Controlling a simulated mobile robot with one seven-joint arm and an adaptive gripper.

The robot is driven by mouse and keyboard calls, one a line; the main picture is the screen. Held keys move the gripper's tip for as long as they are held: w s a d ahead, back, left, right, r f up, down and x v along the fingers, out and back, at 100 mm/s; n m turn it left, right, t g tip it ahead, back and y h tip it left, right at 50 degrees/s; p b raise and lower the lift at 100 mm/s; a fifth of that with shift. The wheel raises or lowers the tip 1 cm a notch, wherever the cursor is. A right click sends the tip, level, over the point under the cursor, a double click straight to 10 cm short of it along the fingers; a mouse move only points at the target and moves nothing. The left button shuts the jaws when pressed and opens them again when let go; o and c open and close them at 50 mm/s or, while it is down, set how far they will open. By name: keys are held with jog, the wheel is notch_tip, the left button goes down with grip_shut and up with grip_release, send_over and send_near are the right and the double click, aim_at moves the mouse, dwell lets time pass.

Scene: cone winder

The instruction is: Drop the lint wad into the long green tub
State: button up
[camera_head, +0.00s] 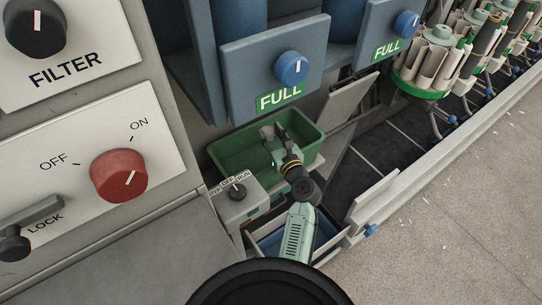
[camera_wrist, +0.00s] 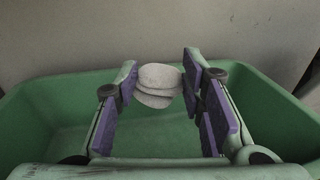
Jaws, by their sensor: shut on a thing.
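The lint wad (camera_wrist: 159,84) is a pale grey, layered, rounded lump. In the wrist view it sits between the purple pads of my gripper (camera_wrist: 160,82), which is shut on it. The long green tub (camera_wrist: 59,113) spreads below and around the gripper in that view, with its bare floor visible under the wad. In the head view the tub (camera_head: 226,163) lies below the blue panels, and my gripper (camera_head: 273,134) is over its inside, near the middle. The wad is hard to make out in the head view.
A small grey control box (camera_head: 237,197) with a knob stands at the tub's near left. A blue bin (camera_head: 268,243) lies nearer, beside my arm. Blue panels marked FULL (camera_head: 272,70) hang behind the tub. Open floor (camera_head: 460,215) lies to the right.

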jog(key=shift+f+b, duration=0.3)
jog(key=shift+f, duration=0.35)
jog(key=shift+r, duration=0.1)
jog(key=o, duration=0.8)
jog(key=shift+c, duration=0.2)
jog(key=shift+s, duration=0.1)
jog(key=v, duration=0.7)
jog(key=shift+s+d, duration=0.1)
